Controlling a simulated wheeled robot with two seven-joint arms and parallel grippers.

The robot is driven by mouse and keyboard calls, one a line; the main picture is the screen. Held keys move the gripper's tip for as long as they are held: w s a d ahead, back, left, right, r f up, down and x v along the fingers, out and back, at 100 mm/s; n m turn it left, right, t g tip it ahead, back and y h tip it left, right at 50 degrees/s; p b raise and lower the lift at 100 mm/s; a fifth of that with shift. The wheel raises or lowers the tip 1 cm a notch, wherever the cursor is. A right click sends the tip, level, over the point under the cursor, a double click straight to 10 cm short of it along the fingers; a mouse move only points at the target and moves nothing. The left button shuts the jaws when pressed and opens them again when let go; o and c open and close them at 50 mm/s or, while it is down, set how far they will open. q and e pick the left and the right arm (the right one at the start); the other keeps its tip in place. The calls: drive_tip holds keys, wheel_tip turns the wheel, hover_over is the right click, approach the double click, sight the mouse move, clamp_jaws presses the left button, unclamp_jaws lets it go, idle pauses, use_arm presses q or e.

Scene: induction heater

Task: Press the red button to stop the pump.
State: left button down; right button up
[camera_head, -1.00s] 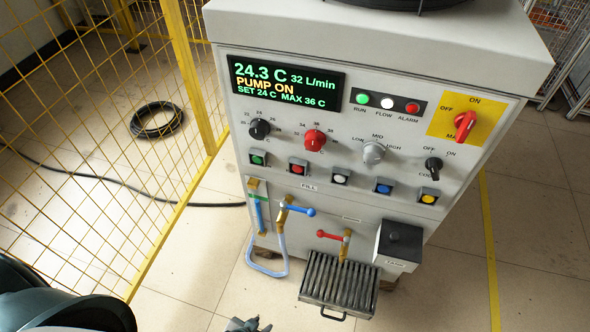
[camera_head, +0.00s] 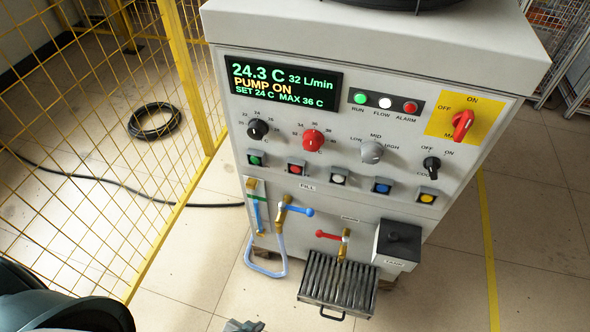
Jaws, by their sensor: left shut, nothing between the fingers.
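The red button (camera_head: 296,168) sits in a square dark housing on the machine's front panel, between the green button (camera_head: 255,159) and the white button (camera_head: 338,177). The display (camera_head: 283,83) reads PUMP ON, 24.3 C and 32 L/min. My left gripper (camera_head: 242,326) just shows at the bottom edge, shut and empty, well below and apart from the red button. Most of it is cut off by the frame. My right gripper is not in view.
Above the buttons are knobs, including a red one (camera_head: 313,140), and a red main switch (camera_head: 463,124). Valve levers (camera_head: 297,209) and a slatted drip tray (camera_head: 338,283) stick out below. A yellow mesh fence (camera_head: 110,150) stands at the left.

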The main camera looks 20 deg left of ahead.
use_arm(q)
drive_tip(key=shift+w+r, duration=0.1)
drive_tip(key=shift+w, duration=0.15)
drive_tip(key=shift+s, duration=0.1)
